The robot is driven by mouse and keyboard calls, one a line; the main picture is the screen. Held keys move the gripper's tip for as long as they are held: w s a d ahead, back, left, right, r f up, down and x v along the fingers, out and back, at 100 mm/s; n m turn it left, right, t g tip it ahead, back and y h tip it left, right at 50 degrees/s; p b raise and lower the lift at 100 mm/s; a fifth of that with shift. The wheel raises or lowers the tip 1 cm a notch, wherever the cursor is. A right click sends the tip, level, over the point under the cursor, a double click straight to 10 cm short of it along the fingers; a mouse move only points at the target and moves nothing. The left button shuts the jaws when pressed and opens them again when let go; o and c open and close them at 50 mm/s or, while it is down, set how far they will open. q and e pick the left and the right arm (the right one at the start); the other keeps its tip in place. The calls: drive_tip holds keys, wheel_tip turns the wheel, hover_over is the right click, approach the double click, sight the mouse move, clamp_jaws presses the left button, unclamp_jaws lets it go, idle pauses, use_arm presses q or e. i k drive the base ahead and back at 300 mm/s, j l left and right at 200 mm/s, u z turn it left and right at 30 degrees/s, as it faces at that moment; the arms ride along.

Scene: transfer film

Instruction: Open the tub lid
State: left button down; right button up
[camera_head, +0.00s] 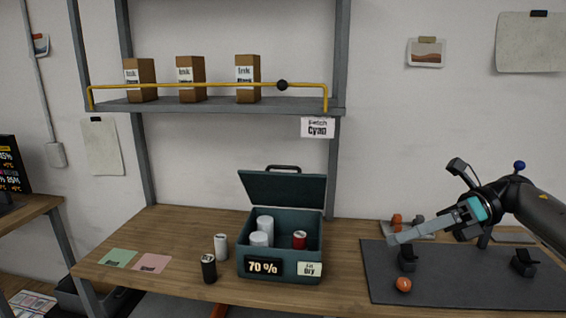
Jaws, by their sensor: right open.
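The tub (279,228) is a dark teal box on the wooden table, left of the grey mat. Its lid (283,189) stands raised at the back, with a dark handle on its top edge. Inside I see white containers (264,224) and a red one with a pale top (299,240). The tub's front carries a "70 %" display (263,266) and a "Dry" label (309,269). My right gripper (462,197) is open above the mat, well right of the tub and apart from it. A pale grey bar with a teal part shows beside its jaws. My left gripper is out of view.
A white can (220,247) and a black can (209,268) stand left of the tub. An orange ball (404,284) and black holders (523,262) are on the mat (460,285). A shelf (210,105) with a yellow rail (200,85) and boxes hangs above.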

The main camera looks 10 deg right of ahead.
sight(300, 190)
drive_tip(key=i, duration=1.5)
